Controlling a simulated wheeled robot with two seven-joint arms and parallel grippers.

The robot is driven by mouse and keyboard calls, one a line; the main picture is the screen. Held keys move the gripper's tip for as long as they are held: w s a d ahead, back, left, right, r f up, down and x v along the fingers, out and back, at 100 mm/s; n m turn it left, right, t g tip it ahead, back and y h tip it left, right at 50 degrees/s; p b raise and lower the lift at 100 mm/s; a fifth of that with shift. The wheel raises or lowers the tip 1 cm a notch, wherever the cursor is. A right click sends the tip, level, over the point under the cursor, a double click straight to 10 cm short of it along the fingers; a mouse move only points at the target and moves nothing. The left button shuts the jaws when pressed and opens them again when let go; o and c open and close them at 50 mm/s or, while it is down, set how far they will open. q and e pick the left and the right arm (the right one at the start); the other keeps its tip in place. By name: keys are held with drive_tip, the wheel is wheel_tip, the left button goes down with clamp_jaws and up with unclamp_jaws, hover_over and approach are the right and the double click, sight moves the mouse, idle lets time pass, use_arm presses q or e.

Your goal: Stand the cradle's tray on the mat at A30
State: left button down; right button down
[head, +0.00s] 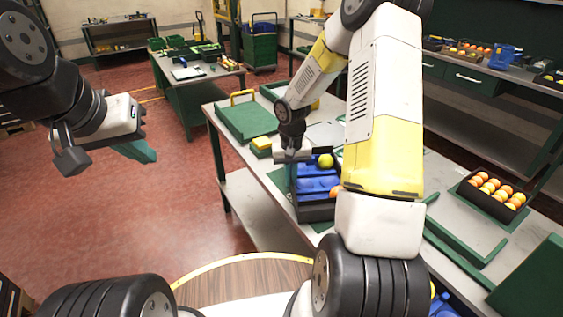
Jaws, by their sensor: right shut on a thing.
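A black tray (316,212) with a blue insert is at the left edge of the long table, partly behind my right arm. A yellow-green fruit (325,160) and an orange fruit (335,192) show in it. My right gripper (291,172) is shut on the tray's far left wall. Whether the tray touches the surface below is unclear. A dark green mat (277,178) shows beside and under its left side. No A30 label is readable, and I cannot tell which fixture is the cradle. My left gripper (138,152) hangs over the floor at left, away from the table; its finger gap is unclear.
A green board with a yellow handle (243,97) and a yellow block (262,142) lie farther along the table. A crate of oranges (492,190) and a green angled rail (465,243) are at right. Open red floor (120,215) lies left of the table.

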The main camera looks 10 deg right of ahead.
drive_tip(key=shift+f, duration=0.55)
idle(0.4)
drive_tip(key=c, duration=1.5)
unclamp_jaws()
drive_tip(key=shift+r, duration=0.1)
wheel_tip(320, 180, up, 7)
drive_tip(key=shift+r, duration=0.1)
drive_tip(key=s+a+r+t+y, duration=0.1)
drive_tip(key=s+r+t, duration=0.2)
drive_tip(key=s+r, duration=0.7)
drive_tip(key=s+a+r+n+t+y, duration=0.1)
drive_tip(key=s+a+r+t, duration=0.1)
drive_tip(key=s+r, duration=0.9)
wheel_tip(320, 180, up, 2)
drive_tip(key=shift+r+t, duration=0.2)
drive_tip(key=shift+t, duration=0.3)
